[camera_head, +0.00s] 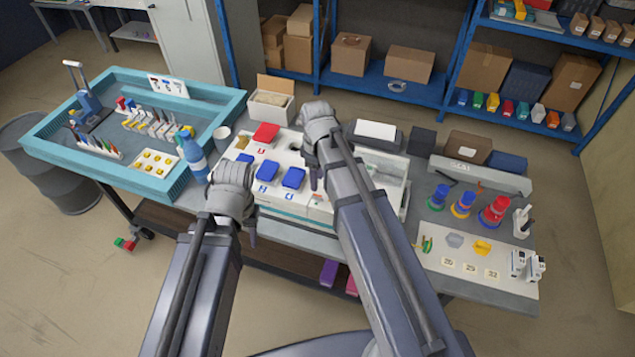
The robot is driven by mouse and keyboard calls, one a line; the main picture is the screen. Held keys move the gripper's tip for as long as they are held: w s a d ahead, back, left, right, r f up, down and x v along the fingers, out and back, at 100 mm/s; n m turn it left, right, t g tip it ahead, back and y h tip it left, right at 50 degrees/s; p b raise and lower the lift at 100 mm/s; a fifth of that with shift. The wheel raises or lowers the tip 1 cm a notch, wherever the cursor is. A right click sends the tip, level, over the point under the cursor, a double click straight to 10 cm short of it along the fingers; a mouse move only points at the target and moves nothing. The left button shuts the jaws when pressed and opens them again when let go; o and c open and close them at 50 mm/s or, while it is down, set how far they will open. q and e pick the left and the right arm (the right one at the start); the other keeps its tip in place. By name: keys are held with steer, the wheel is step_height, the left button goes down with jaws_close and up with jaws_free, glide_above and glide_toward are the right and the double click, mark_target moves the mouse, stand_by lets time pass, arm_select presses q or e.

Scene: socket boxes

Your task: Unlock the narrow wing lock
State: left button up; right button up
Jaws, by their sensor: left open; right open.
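Small marks show in front of the covers. I cannot tell which part is the narrow wing lock; it is too small or hidden by my arms. My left gripper (251,228) is open and empty at the front left of the unit. My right gripper (313,177) is open, over the unit just right of the blue covers; its arm hides part of the unit's right side.
A teal tray (52,122) with tools stands at left, with a blue bottle (193,150) beside it. At right are stacked coloured cones (494,211) and a pale mat (447,262) with small pieces. Blue shelves (383,84) with cartons stand behind the table.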

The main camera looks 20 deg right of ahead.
mark_target(318, 196)
steer(key=shift+w+d, duration=0.1)
step_height(318, 196, down, 8)
steer(key=b, duration=0.8)
steer(key=shift+r, duration=0.15)
steer(key=shift+c, duration=0.2)
jaws_close()
